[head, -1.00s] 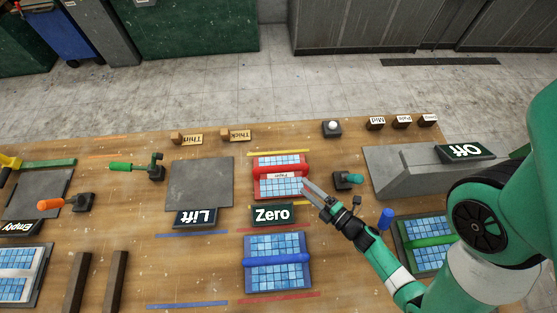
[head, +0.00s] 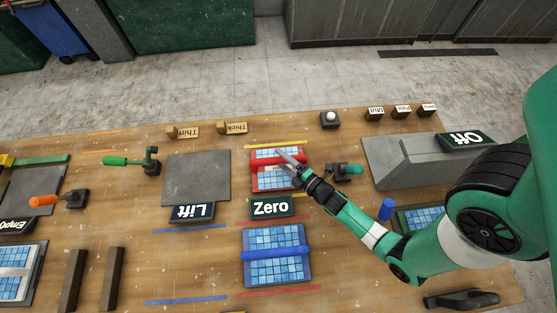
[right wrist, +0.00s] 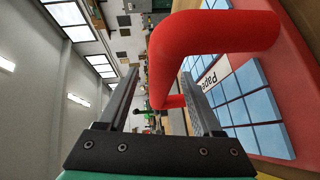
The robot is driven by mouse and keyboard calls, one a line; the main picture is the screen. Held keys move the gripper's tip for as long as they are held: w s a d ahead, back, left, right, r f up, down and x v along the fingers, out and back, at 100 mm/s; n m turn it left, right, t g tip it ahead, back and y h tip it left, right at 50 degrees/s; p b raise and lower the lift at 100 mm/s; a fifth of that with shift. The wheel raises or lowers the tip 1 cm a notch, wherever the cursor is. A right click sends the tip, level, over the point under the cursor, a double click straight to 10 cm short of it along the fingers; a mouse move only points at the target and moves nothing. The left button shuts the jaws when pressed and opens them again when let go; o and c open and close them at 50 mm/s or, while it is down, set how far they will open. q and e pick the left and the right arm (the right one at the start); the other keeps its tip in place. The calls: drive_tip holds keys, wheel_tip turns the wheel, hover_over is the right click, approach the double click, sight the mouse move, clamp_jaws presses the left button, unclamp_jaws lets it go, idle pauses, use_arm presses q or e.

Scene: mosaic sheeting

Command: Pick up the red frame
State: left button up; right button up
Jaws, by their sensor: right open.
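The red frame (head: 262,184) lies on the table behind the "Zero" sign, holding a panel of blue tiles with a raised red bar handle across it. My right gripper (head: 287,161) is over its right part, open, with the fingers at the handle. In the right wrist view the red handle (right wrist: 222,38) arches close across the fingertips, and its far part shows between the two fingers. I cannot tell whether the fingers touch the handle. My left gripper is not in view.
The "Zero" sign (head: 271,207) stands just in front, with a blue-handled frame (head: 248,270) nearer. A teal-knobbed lever (head: 346,171) is close at the right. A grey ramp (head: 400,170) lies further right, and a grey plate (head: 196,178) at left.

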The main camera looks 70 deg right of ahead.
clamp_jaws()
idle(0.3)
idle(1.1)
